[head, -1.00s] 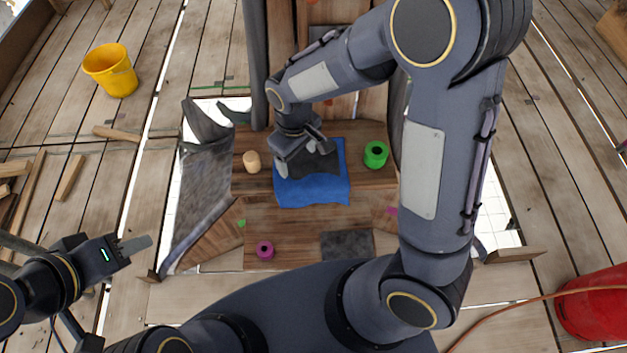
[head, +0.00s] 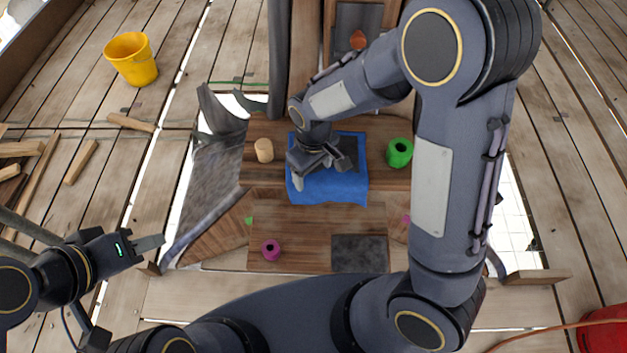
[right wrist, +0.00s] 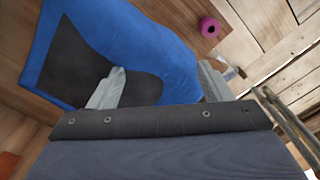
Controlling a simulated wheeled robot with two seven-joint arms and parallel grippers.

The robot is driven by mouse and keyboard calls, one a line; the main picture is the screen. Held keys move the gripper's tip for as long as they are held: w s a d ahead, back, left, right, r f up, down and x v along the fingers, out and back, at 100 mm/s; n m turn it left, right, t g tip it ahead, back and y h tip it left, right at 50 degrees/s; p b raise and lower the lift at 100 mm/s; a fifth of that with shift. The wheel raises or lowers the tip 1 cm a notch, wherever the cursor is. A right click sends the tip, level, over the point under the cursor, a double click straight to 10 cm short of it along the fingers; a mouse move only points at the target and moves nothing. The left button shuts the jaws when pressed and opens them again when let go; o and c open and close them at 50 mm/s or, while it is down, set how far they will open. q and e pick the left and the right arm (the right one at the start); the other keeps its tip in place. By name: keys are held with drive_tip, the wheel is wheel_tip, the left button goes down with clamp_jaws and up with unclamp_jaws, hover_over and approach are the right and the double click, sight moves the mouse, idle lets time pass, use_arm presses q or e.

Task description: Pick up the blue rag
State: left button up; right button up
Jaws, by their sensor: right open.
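The blue rag (head: 332,190) lies spread on a wooden step, its front edge hanging slightly over. A dark grey patch shows on it; I cannot tell whether it is a shadow. My right gripper (head: 318,170) is over the rag in the head view. In the right wrist view the two fingers of my right gripper (right wrist: 160,82) are wide apart with nothing between them, and the blue rag (right wrist: 130,45) lies beyond them. My left gripper (head: 148,244) is at the lower left, far from the rag; its finger opening is not clear.
A tan wooden cylinder (head: 264,150) stands left of the rag and a green ring-shaped roll (head: 399,153) right of it. A magenta roll (head: 271,250) and a dark grey square (head: 359,253) are on the lower step. A yellow bucket (head: 132,60) stands far left.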

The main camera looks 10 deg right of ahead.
drive_tip(key=shift+f, duration=0.15)
drive_tip(key=shift+c, duration=0.3)
clamp_jaws()
idle(0.8)
wheel_tip(320, 180, up, 12)
drive_tip(key=p, duration=0.9)
drive_tip(key=shift+p, duration=0.3)
